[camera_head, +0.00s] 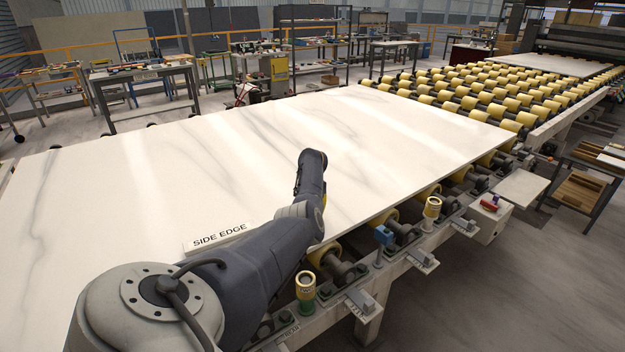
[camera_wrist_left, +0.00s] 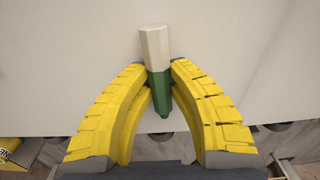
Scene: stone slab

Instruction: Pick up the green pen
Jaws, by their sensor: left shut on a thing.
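The green pen (camera_wrist_left: 160,90) shows in the left wrist view between the yellow fingers of my left gripper (camera_wrist_left: 160,66). Its lower part is dark green and its upper part is off-white, pointing away from the gripper's base. My left gripper is shut on it near the middle of its length. Whether the pen touches the slab cannot be told. In the head view my left arm reaches over the slab's near edge; its gripper and the pen are hidden. My right gripper is in neither view.
The white stone slab (camera_head: 200,150) lies on a conveyor with yellow rollers (camera_head: 470,97). A "SIDE EDGE" label (camera_head: 218,237) lies near its front edge. The slab's far and left areas are clear.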

